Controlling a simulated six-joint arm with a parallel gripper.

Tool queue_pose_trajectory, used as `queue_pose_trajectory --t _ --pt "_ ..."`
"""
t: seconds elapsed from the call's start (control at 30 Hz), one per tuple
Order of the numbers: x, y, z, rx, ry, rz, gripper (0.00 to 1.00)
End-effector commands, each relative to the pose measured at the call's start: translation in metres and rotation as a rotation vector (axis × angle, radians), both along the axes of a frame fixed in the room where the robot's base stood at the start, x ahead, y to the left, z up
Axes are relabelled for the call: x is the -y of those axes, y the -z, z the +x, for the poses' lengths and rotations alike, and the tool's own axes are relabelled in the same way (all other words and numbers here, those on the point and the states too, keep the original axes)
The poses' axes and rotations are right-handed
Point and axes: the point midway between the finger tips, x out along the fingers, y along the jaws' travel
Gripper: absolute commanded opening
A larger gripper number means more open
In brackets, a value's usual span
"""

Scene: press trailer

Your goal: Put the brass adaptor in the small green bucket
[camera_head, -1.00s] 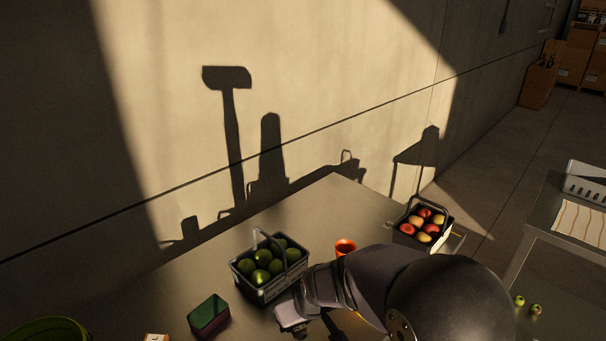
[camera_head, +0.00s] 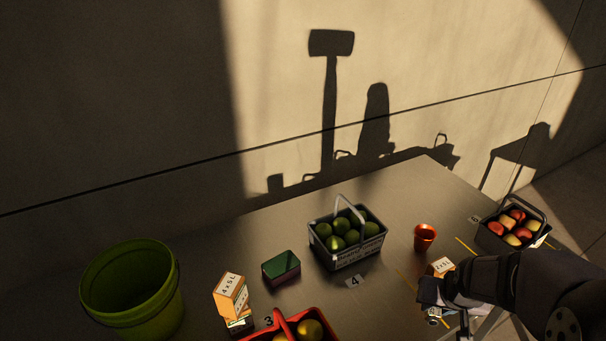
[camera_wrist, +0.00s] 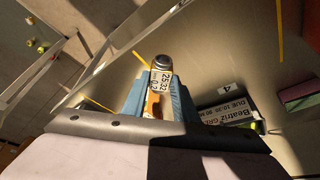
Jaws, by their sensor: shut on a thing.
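My gripper (camera_wrist: 160,98) is shut on a small piece with a dark round metal end, a white label reading 25/32 and an orange-brown body. I take this to be the brass adaptor (camera_wrist: 161,65); its lower part is hidden between the blue fingers. In the head view my gripper (camera_head: 433,314) is at the lower right, right of the lime basket, and the held piece is hard to make out there. A green bucket (camera_head: 168,310), round and open at the top, stands at the far left of the table, well away from my gripper.
A basket of apples (camera_head: 492,237) is at right. Bare table (camera_head: 400,185) shows behind.

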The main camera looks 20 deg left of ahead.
Motion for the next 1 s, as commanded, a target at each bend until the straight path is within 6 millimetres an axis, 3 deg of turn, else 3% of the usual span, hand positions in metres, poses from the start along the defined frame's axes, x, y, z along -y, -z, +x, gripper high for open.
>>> queue_pose_trajectory --t 0.17,0.37,0.67,0.87,1.0 --pt "-0.014 -0.004 0.01 0.001 -0.026 0.002 0.0" --pt "-0.063 -0.017 0.036 -0.003 -0.106 0.007 0.0" --pt "-0.197 -0.048 0.066 -0.015 -0.285 0.011 0.0" --pt "-0.293 -0.068 0.059 -0.02 -0.393 0.008 0.0" --pt "-0.358 -0.081 0.04 -0.022 -0.464 0.005 0.0"
